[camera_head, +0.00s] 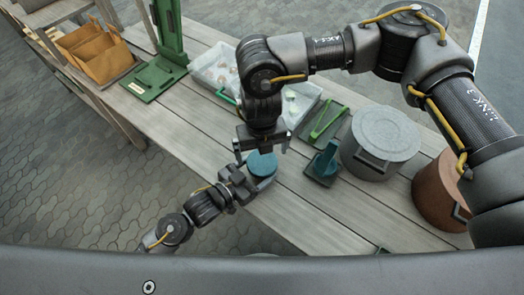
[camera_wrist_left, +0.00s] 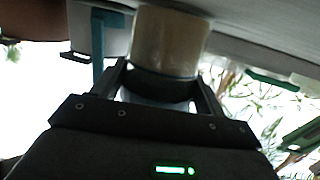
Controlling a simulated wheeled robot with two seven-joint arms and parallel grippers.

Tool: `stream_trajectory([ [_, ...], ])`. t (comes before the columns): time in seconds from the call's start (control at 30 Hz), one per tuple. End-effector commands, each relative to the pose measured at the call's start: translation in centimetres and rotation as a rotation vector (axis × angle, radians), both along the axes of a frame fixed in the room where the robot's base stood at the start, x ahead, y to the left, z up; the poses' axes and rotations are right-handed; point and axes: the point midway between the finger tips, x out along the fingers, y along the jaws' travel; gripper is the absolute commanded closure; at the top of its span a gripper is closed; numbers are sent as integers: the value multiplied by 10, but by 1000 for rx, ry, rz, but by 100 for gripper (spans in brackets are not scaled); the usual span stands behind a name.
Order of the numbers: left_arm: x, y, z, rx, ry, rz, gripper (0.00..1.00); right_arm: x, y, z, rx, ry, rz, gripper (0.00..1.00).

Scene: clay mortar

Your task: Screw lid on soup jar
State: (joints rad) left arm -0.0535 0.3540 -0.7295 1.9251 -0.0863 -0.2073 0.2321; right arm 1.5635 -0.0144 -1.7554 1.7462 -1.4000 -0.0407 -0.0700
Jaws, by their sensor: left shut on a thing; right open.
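The soup jar is mostly hidden under a round teal lid (camera_head: 262,163) in the head view. In the left wrist view the jar (camera_wrist_left: 168,42) has a cream-coloured body with a dark band between the fingers. My left gripper (camera_head: 246,183) reaches in from the lower left and is shut on the jar; its fingers (camera_wrist_left: 160,88) flank it in the wrist view. My right gripper (camera_head: 262,143) points down just above the lid, its fingers spread. I cannot tell whether they touch the lid, or how tightly the lid sits.
A teal block-like tool (camera_head: 322,164) and a grey lidded pot (camera_head: 382,140) stand right of the jar, with a brown pot (camera_head: 440,195) beyond. A green frame (camera_head: 325,122), a clear tray (camera_head: 215,72) and a green stand (camera_head: 160,70) are behind. Front planks are mostly clear.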

Motion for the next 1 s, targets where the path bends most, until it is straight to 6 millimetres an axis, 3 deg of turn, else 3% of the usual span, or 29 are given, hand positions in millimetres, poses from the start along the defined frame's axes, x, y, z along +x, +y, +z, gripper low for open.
stream_trajectory([
  [0.5, 0, 0, 1, -1, -1, 0, 91, 1, 1, 95, 0, -3, 0, 0],
  [0.7, 0, 0, 1, -1, -1, 0, 91, 1, 1, 110, 0, -1, 0, 0],
  [1.0, 0, 0, 1, -1, -1, 0, 91, 0, 1, 112, 0, 0, 0, 0],
])
